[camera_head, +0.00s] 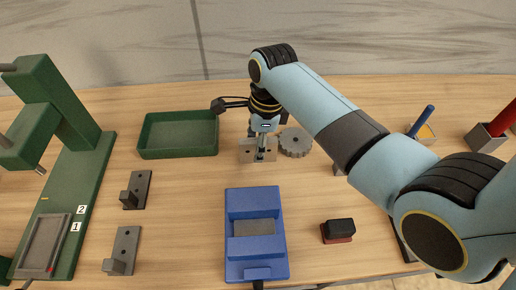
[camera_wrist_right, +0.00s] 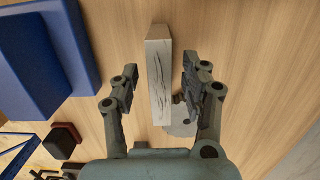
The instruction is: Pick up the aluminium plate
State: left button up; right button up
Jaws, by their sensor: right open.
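The aluminium plate (camera_head: 246,153) is a small grey metal piece with dark holes, near the middle of the table in the head view, partly hidden by my right gripper (camera_head: 261,152). In the right wrist view, a pale grey, scratched metal piece that looks like the plate (camera_wrist_right: 158,85) lies between the two open fingers of my right gripper (camera_wrist_right: 157,82). Gaps show on both sides of it, so the fingers look apart from it. My left gripper is not in view.
A toothed grey disc (camera_head: 296,142) lies just right of the plate. A green tray (camera_head: 178,153) is to its left, and a blue vise (camera_head: 256,265) stands in front. A green press (camera_head: 92,170) is at far left. A black-and-red block (camera_head: 338,231) lies front right.

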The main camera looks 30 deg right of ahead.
grip_shut()
dwell(0.3)
dwell(0.3)
